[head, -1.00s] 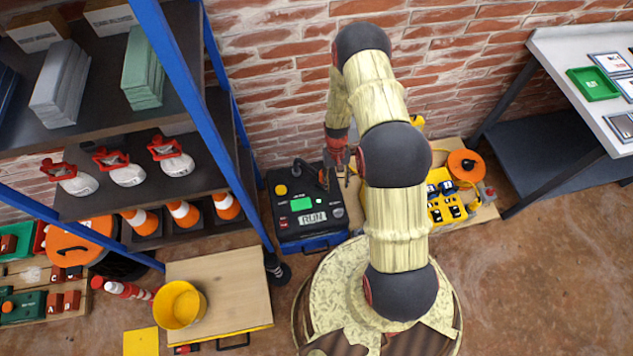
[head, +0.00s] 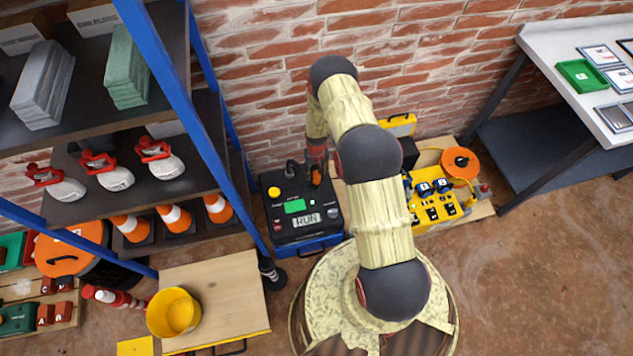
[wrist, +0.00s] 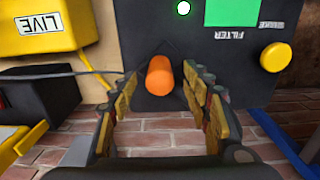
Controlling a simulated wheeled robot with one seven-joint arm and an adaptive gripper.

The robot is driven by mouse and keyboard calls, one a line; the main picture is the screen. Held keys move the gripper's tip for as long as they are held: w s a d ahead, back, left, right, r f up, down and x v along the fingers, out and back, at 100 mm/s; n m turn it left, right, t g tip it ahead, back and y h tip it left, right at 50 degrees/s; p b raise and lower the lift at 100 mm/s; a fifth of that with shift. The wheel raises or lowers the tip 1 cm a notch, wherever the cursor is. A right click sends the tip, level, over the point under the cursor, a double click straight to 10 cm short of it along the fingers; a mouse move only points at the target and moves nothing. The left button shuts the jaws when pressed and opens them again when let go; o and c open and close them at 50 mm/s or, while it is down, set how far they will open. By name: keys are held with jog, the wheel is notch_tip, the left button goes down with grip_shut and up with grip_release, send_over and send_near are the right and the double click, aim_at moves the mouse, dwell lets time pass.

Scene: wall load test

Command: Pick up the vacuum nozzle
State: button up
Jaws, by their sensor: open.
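The orange, rounded end of what looks like the vacuum nozzle (wrist: 160,76) points toward the camera at the edge of the dark machine (wrist: 218,75). In the wrist view, my gripper (wrist: 161,90) is open, with one finger on each side of the orange end and a visible gap on both sides. In the head view, a small orange piece (head: 316,175) shows at the back right of the machine (head: 301,248), just below my gripper (head: 317,160). My arm partly hides the fingers there. The nozzle's lower part is hidden.
The brick wall (head: 265,80) is just behind the machine. A blue-framed shelf (head: 185,90) stands to the left, and a wooden-topped cabinet (head: 225,290) in front of it.

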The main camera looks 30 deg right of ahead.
notch_tip(320, 180, down, 2)
jog(key=shift+f, duration=0.25)
jog(key=c, duration=1.2)
grip_shut()
